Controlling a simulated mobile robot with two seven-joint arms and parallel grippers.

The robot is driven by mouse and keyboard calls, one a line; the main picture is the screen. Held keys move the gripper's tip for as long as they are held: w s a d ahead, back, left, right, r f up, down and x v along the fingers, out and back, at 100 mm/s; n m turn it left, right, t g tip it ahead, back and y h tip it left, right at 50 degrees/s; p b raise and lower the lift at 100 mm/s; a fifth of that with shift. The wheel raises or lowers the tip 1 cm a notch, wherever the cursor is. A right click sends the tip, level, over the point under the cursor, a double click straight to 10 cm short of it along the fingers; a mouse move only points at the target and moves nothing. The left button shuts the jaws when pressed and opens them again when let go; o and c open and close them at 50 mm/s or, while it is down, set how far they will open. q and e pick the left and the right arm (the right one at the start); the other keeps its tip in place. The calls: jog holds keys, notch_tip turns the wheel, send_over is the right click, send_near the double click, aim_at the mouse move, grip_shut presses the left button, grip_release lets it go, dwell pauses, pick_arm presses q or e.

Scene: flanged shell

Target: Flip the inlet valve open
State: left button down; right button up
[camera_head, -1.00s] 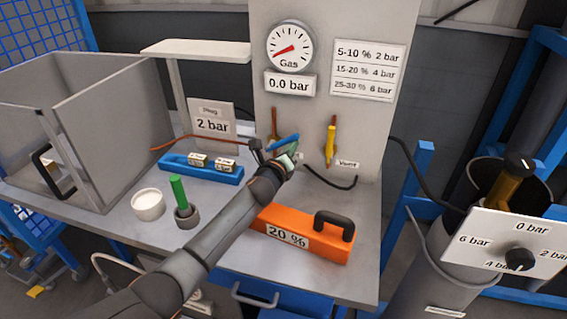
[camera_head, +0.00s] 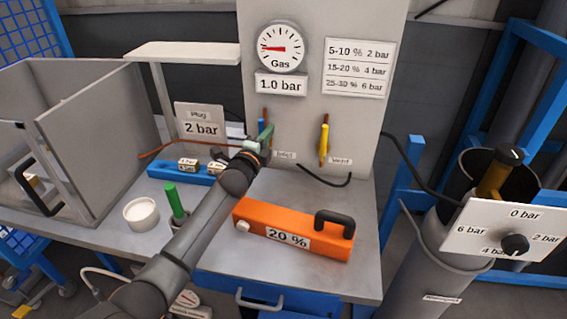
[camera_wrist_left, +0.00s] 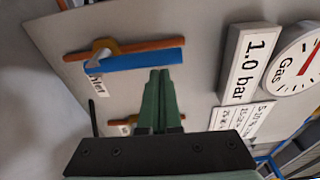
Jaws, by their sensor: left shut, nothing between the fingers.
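The inlet valve has a blue lever (camera_wrist_left: 135,61) on a thin brown pipe (camera_wrist_left: 165,43), above a partly hidden "Inlet" label. In the wrist view the lever lies nearly along the pipe. In the head view only a small bit of the lever (camera_head: 262,124) shows past my gripper. My left gripper (camera_head: 266,136) is shut and empty, its green fingertips (camera_wrist_left: 159,74) right beside the lever; I cannot tell whether they touch it. The gas gauge (camera_head: 281,48) has its needle left, and the display (camera_head: 281,84) reads 1.0 bar. My right gripper is out of view.
The vent valve's yellow lever (camera_head: 323,143) is upright right of the inlet. An orange 20 % block (camera_head: 275,237), a green peg (camera_head: 174,199), a white cup (camera_head: 141,214) and a blue tray (camera_head: 165,174) are on the bench. A dial panel (camera_head: 470,235) is at right.

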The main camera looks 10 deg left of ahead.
pick_arm(q)
jog(key=shift+a+r+n, duration=0.1)
jog(key=shift+a+n, duration=0.15)
jog(key=shift+n, duration=0.15)
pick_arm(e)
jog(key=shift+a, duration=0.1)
pick_arm(q)
jog(key=shift+a, duration=0.1)
dwell(0.4)
